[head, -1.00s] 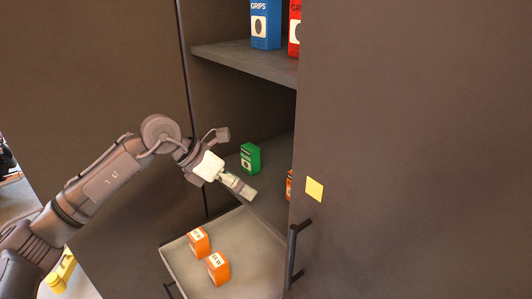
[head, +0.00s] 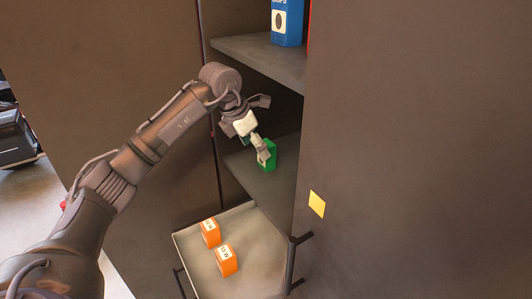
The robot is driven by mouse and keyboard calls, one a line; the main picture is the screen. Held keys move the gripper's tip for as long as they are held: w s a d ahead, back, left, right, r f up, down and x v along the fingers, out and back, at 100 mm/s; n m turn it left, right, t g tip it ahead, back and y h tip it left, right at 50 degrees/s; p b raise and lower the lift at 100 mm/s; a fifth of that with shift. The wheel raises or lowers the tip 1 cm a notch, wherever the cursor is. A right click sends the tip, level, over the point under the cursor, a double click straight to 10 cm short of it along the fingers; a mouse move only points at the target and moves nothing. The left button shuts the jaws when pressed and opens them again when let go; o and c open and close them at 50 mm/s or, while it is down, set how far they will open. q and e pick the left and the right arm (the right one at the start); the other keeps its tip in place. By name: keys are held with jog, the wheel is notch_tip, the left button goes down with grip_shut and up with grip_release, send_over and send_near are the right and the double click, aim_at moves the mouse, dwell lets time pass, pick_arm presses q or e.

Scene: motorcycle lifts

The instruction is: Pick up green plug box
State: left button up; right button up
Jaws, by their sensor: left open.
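The green plug box (head: 270,153) stands upright on the middle shelf (head: 272,196) inside the cabinet. My left gripper (head: 257,140) reaches in from the left and is open. One finger lies in front of the box and hides part of its face. I cannot tell whether the finger touches it. My right gripper is not in view.
A pulled-out drawer (head: 262,268) below holds two orange boxes (head: 211,232) and (head: 227,260). A blue grips box (head: 287,22) stands on the upper shelf (head: 262,58). The cabinet door (head: 420,150) with a yellow note (head: 317,204) closes off the right side.

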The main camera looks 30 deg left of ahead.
aim_at(266, 143)
pick_arm(q)
jog(key=w, duration=0.1)
jog(key=w+d, duration=0.1)
jog(key=w+p, duration=0.1)
jog(key=shift+w+d+f, duration=0.15)
jog(key=shift+d+f, duration=0.15)
jog(key=shift+d, duration=0.1)
jog(key=shift+f, duration=0.2)
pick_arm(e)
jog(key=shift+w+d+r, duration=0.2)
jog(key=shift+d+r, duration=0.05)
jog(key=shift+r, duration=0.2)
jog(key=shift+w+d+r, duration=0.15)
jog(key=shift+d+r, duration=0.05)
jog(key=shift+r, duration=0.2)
pick_arm(q)
jog(key=shift+a, duration=0.1)
jog(key=shift+c, duration=0.6)
jog(key=c, duration=1.3)
jog(key=shift+o, duration=0.2)
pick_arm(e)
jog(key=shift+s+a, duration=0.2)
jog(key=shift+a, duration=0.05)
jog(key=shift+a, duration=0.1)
